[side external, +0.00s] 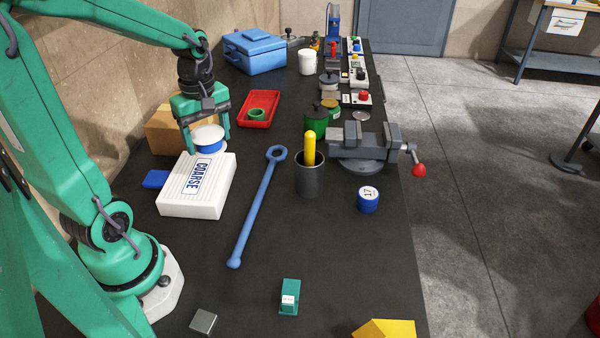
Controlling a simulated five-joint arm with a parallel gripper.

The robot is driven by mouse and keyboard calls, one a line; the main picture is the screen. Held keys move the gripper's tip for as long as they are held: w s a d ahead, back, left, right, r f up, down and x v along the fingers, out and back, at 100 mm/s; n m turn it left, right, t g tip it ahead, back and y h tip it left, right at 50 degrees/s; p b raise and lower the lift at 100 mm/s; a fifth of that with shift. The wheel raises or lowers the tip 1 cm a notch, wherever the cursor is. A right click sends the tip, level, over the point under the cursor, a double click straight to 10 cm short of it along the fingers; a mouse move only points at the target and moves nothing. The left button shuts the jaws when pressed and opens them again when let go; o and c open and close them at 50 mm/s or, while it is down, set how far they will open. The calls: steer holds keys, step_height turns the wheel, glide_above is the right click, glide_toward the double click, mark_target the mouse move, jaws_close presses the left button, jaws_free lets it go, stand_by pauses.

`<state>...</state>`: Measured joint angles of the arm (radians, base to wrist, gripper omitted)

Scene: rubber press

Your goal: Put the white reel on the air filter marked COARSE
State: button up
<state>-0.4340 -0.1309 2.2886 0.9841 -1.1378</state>
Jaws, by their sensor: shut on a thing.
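The white reel (208,134), a white disc with a blue band below it, is held between the fingers of my gripper (207,142). My gripper is shut on it and points down. The air filter (207,200) is a white block with a blue-edged label reading COARSE, lying flat on the bench at left. The reel is at the far edge of the filter's top in this view. I cannot tell whether its underside touches the filter or hangs a little above it.
A blue block (155,179) lies left of the filter, and a cardboard box (165,130) stands behind it. A red tray (269,110) is beyond to the right. A long blue wrench (256,212) lies right of the filter, then a dark cup (309,181) and a vise (361,150).

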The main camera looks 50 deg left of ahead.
glide_above(188, 167)
step_height(188, 167, down, 7)
steer(key=shift+a+r, duration=0.1)
steer(key=shift+f, duration=2.05)
steer(key=shift+f, duration=0.1)
steer(key=o, duration=1.1)
steer(key=shift+c, duration=0.2)
step_height(188, 167, up, 12)
